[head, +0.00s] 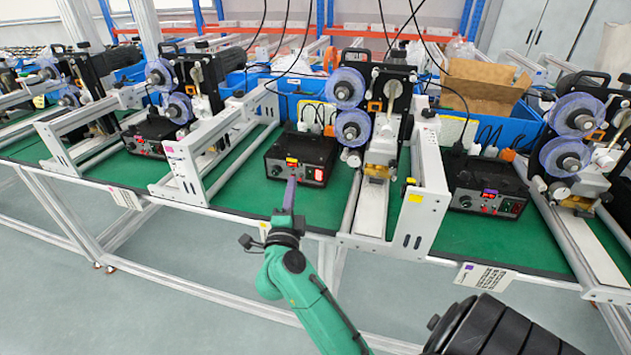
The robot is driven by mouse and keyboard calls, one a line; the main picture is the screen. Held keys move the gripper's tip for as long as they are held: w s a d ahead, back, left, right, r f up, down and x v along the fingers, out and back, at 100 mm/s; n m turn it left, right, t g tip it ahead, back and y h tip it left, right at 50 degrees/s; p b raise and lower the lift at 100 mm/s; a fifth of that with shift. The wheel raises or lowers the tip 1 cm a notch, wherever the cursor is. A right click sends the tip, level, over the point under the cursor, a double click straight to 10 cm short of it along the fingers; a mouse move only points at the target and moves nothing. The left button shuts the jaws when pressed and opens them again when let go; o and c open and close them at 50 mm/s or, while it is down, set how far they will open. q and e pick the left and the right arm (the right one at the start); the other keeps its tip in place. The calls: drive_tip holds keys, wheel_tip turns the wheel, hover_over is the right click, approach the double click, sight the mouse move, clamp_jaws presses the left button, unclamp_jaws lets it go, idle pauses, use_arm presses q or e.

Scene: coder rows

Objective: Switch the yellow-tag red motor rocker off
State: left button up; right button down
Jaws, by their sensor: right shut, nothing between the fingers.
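A black control box (300,150) with a yellow tag (292,160) on its upper front edge stands on the green bench mat in the middle of the head view. A red rocker (318,174) glows at the right of its front panel; its tilt is too small to tell. My right gripper (292,181) is shut and empty. Its fingertips are in front of the panel's left part, left of the rocker, and hide some of the panel. I cannot tell whether they touch it. My left gripper is not in view.
Similar black boxes stand at the left (148,138) and right (486,187), the right one with a purple tag. A machine with purple reels (352,128) and a white metal frame (427,205) stand right of the middle box. Green mat is bare beside the box.

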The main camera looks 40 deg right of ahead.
sight(319, 175)
wheel_tip(319, 175, down, 6)
drive_tip(key=s+d+m+g, duration=0.1)
drive_tip(key=m+g, duration=0.2)
drive_tip(key=g, duration=0.2)
drive_tip(key=shift+s+f+y, duration=0.25)
drive_tip(key=shift+s+y, duration=0.05)
drive_tip(key=shift+y, duration=0.1)
drive_tip(key=shift+d, duration=0.2)
drive_tip(key=x, duration=0.4)
drive_tip(key=p+x, duration=0.1)
drive_tip(key=x, duration=0.4)
drive_tip(key=r+x, duration=0.1)
drive_tip(key=x, duration=0.3)
drive_tip(key=shift+w+d, duration=0.2)
drive_tip(key=shift+d, duration=0.2)
